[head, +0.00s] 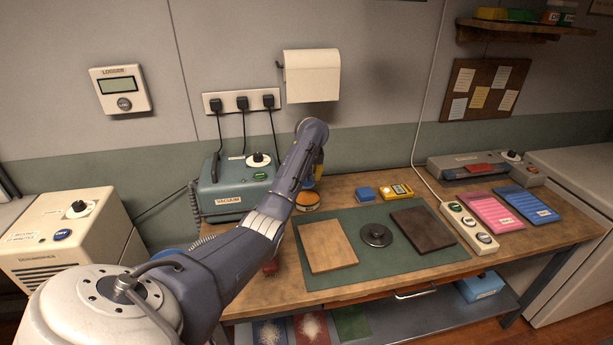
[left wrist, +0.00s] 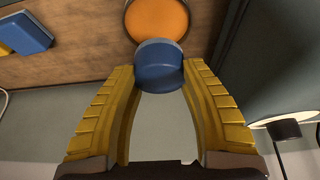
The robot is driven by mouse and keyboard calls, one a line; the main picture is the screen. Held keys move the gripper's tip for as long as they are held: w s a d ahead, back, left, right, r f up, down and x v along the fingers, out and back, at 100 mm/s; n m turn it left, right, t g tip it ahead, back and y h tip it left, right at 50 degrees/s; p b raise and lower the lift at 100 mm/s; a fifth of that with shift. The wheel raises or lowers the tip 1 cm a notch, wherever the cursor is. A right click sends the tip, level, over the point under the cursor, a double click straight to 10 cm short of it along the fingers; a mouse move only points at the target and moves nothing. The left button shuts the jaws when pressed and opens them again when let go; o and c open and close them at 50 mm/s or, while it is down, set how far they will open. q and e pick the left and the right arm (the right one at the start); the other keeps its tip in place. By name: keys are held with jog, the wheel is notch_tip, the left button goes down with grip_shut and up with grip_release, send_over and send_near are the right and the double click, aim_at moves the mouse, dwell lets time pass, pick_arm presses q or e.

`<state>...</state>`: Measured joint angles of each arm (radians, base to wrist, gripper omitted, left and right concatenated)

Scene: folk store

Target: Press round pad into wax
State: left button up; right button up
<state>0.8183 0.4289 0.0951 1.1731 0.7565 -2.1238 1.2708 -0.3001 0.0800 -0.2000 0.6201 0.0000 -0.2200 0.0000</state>
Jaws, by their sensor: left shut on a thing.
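My left gripper (left wrist: 158,85) has its yellow fingers shut on a round blue pad (left wrist: 158,60). The orange wax (left wrist: 157,15) lies in a round, dark-rimmed tin just beyond the pad in the left wrist view. The pad overlaps the tin's near edge there; I cannot tell whether it touches the wax. In the head view the wax (head: 307,198) is on the bench beside the green box, with my left gripper (head: 317,176) close above it. The arm and fingers hide most of the pad. My right gripper is not in view.
A green vacuum box (head: 238,190) stands left of the tin. A blue block (head: 365,193) and a yellow box (head: 396,191) are to the right. A green mat (head: 352,216) holds a tan board (head: 327,246), a black knobbed disc (head: 376,235) and a dark board (head: 424,231).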

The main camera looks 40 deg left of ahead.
pick_arm(q)
jog(key=shift+f, duration=0.1)
jog(key=shift+f, duration=2.8)
jog(key=shift+f, duration=0.65)
jog(key=shift+r, duration=0.1)
jog(key=shift+r, duration=3.5)
